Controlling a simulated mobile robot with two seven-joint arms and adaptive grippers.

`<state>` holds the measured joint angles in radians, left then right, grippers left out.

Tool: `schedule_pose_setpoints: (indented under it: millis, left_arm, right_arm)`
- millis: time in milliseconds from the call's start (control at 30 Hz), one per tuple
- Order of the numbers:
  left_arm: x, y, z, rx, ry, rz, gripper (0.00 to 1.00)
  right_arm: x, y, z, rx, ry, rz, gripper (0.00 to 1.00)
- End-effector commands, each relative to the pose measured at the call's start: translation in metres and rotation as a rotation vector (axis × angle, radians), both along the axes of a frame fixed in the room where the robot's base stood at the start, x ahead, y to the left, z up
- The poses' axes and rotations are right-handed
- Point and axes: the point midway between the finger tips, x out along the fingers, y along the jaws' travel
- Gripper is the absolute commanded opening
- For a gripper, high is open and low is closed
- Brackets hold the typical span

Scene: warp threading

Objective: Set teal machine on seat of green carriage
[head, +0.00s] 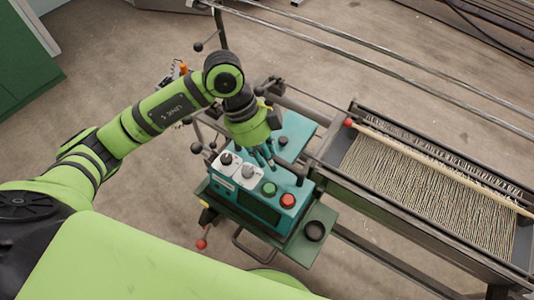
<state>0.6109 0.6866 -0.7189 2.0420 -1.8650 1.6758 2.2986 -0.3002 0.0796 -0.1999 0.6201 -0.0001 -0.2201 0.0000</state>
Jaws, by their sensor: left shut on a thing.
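The teal machine (259,205) is a box with white panels, black knobs, a green button and a red button. It is in the middle of the head view, over the dark green carriage (322,222), whose plate shows to the right of and below the box. I cannot tell whether the machine rests on the seat or is just above it; the box hides the seat. My left gripper (267,158) points down at the machine's top and is shut on it. The exact grip is hard to see. My right gripper is not in view.
A loom bed with many threads (430,185) lies to the right, with a wooden rod (440,165) across it. Long metal rails (400,72) run behind. A red-knobbed lever (202,243) sticks out at the carriage's front left. A green cabinet (25,60) stands at the far left.

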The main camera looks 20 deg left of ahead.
Motion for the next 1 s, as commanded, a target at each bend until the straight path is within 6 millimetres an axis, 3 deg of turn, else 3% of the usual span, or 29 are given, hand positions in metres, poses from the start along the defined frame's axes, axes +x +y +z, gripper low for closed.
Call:
schedule_pose_setpoints:
  millis: [33,67,100,133,567,1000]
  left_arm:
    - [0.0,-0.001,0.001,-0.003,0.0,-0.002,0.0]
    - [0.0,-0.001,0.001,-0.003,0.0,-0.002,0.28]
    - [0.0,-0.001,0.0,-0.003,0.0,-0.002,0.44]
    - [0.0,-0.001,0.0,-0.002,0.0,-0.002,0.52]
    - [0.0,0.003,0.004,0.004,0.003,0.001,0.52]
    - [0.008,0.035,0.085,0.001,-0.004,0.0,0.52]
  right_arm:
    - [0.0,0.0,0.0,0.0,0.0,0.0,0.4]
    - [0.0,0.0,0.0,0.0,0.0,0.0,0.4]
    - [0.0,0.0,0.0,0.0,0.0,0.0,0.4]
    - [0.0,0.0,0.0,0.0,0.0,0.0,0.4]
    - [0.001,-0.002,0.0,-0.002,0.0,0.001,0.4]
    - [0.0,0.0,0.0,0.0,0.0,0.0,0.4]
